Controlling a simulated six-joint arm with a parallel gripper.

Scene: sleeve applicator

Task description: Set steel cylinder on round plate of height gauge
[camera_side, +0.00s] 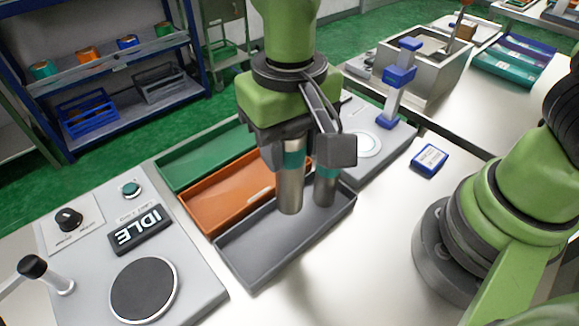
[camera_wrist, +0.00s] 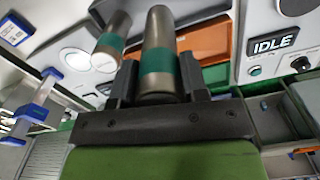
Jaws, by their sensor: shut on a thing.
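My gripper (camera_side: 296,155) is shut on a steel cylinder (camera_side: 291,190) with a teal band, held upright over the grey tray (camera_side: 250,262). The held cylinder also shows between the fingers in the wrist view (camera_wrist: 159,35). A second, similar steel cylinder (camera_side: 325,190) stands near the far right end of the grey tray, partly hidden by a finger; it also shows in the wrist view (camera_wrist: 111,40). The height gauge (camera_side: 396,85) has a blue and grey post. Its pale round plate (camera_side: 368,144) lies behind and right of my gripper, empty where visible.
An orange tray (camera_side: 215,197) and a green tray (camera_side: 190,165) lie beside the grey one. A control panel with an IDLE display (camera_side: 141,229) and a black disc (camera_side: 143,290) is at left. A blue-edged box (camera_side: 429,160) lies right of the gauge. A metal bin (camera_side: 425,75) stands behind.

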